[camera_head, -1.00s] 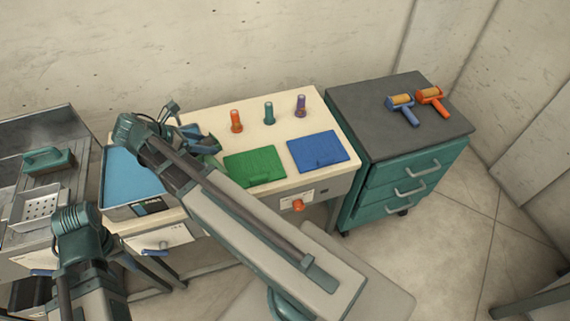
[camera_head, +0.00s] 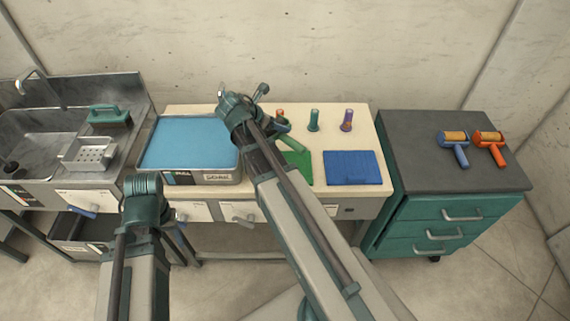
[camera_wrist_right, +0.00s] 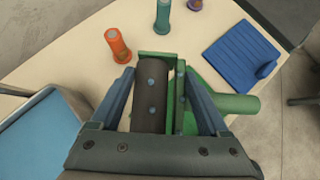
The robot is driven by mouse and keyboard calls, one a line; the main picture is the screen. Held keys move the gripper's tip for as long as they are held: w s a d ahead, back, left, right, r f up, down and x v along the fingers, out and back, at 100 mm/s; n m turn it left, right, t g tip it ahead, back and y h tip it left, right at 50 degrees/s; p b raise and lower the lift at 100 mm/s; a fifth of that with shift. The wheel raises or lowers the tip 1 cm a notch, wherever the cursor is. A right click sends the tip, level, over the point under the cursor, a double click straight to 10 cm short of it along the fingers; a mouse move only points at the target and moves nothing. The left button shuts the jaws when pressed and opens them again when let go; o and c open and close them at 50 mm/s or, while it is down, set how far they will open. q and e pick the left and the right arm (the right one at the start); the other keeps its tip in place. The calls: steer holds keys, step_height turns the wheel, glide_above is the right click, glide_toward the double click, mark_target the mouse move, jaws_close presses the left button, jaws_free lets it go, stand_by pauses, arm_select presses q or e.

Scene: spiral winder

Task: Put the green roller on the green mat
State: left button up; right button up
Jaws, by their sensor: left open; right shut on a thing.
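My right gripper (camera_wrist_right: 160,105) is shut on the green roller, which has a dark cylinder (camera_wrist_right: 152,95) in a green frame and a green handle (camera_wrist_right: 237,103). In the head view, part of the green roller (camera_head: 283,128) shows beside my right wrist, above the table. The green mat (camera_head: 298,165) lies on the table, partly hidden by my right arm; in the wrist view it is mostly behind the roller. I cannot tell the gap between roller and mat. My left gripper (camera_head: 145,190) is open in front of the sink unit and tray; its fingers are hard to make out.
A blue mat (camera_head: 352,168) lies right of the green one. Orange, teal and purple upright pieces (camera_wrist_right: 117,45) stand behind. A blue tray (camera_head: 205,177) is at left, a sink (camera_head: 30,135) beyond it. Blue and orange rollers (camera_head: 490,147) lie on the cabinet (camera_head: 410,165).

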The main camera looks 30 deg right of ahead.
steer(key=shift+f+b, duration=5)
steer(key=shift+f, duration=0.2)
steer(key=o, duration=1.5)
steer(key=shift+c, duration=0.2)
steer(key=shift+r, duration=0.1)
steer(key=shift+r, duration=0.3)
steer(key=p+v, duration=0.8)
steer(key=v, duration=0.4)
steer(key=shift+p, duration=0.3)
